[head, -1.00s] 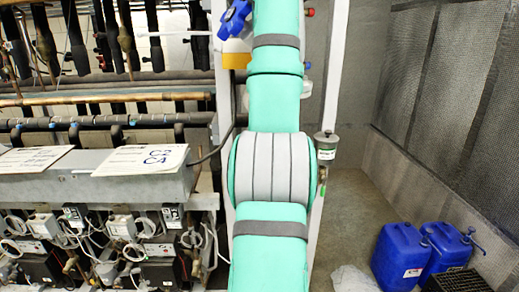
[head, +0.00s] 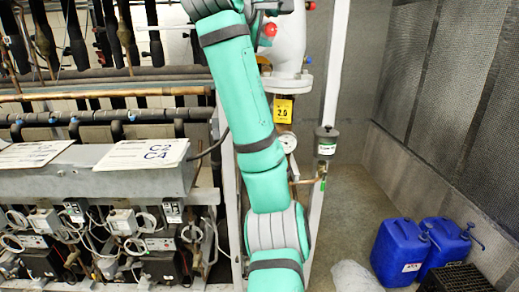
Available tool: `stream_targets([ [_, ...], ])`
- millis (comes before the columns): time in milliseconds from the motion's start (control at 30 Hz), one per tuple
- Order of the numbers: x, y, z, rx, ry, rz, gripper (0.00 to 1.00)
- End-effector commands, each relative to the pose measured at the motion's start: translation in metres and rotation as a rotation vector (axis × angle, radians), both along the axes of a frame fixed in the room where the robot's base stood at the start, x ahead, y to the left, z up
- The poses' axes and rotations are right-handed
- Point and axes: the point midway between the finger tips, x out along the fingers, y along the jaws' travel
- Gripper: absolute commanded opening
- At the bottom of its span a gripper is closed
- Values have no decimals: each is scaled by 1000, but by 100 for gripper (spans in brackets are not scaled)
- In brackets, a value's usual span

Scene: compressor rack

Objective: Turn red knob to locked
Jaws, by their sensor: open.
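A red knob (head: 270,30) shows at the top centre, in front of the pale vertical pipe. A second, smaller red part (head: 311,5) shows at the top edge, to its right. I cannot read the lock position of either. My green arm rises from the bottom centre and leans left to a grey joint at the top edge. A grey piece that appears to be my gripper (head: 264,8) is at the top edge, just above the first red knob and partly cut off. It is open and holds nothing that I can see. Contact with the knob cannot be made out.
A yellow tag (head: 283,110) and a round gauge (head: 288,143) are on the pipework right of my arm. A grey canister (head: 326,141) is by the white post. The compressor rack (head: 100,178) fills the left. Blue jugs (head: 401,252) stand on the floor at right.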

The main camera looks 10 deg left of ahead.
Motion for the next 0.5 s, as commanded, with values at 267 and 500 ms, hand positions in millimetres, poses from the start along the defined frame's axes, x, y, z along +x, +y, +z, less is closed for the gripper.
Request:
stream_targets([
  [267, 0, 0, -8, -184, -178, -1, 45],
  [500, -19, 4, -9, -245, -243, 3, 45],
])
